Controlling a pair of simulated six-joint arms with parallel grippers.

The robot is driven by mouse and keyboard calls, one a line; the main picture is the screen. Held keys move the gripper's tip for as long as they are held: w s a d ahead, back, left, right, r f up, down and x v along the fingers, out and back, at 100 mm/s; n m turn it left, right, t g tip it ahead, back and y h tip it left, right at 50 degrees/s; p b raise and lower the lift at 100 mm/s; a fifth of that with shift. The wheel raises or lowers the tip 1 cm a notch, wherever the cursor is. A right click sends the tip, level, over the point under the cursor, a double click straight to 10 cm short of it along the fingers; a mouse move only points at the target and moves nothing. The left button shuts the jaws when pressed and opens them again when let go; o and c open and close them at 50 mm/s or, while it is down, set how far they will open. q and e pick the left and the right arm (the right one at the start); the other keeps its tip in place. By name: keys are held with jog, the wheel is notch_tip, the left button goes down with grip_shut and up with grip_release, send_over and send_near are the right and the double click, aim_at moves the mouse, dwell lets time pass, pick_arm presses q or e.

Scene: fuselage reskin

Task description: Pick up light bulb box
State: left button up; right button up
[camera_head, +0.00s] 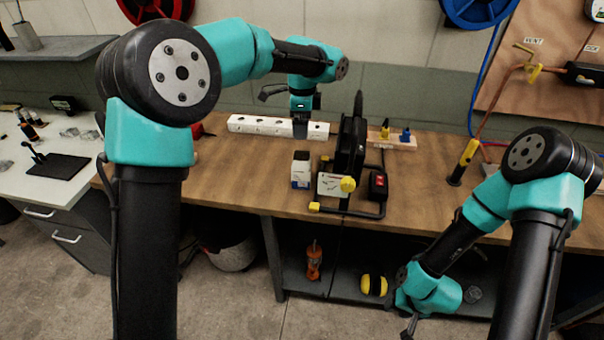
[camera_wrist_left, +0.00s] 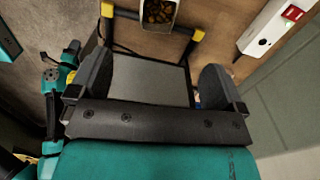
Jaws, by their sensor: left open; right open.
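The light bulb box (camera_head: 301,168) is a small white box with a dark top. It stands on the bench just left of the cable reel. In the left wrist view the box (camera_wrist_left: 158,12) is cut by the top edge and shows yellow-brown contents. My left gripper (camera_wrist_left: 157,80) is open with its two dark fingers apart, and the box is beyond them, untouched. In the head view its wrist hangs over the power strip, behind the box. My right gripper (camera_head: 408,326) is low at the bottom, in front of the bench and far from the box; its fingers show only partly.
The black cable reel (camera_head: 350,147) with yellow feet stands close at the box's right. The white power strip (camera_head: 262,125) lies behind. A small board with yellow and blue parts (camera_head: 399,140) is at the back right. The bench (camera_head: 235,172) left of the box is bare.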

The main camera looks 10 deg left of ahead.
aim_at(302, 163)
pick_arm(q)
notch_tip(302, 163, down, 10)
jog(key=shift+f, duration=0.2)
dwell(0.3)
jog(key=shift+s+a+f, duration=0.1)
jog(key=shift+f, duration=2.45)
jog(key=c, duration=1)
jog(key=shift+r, duration=0.15)
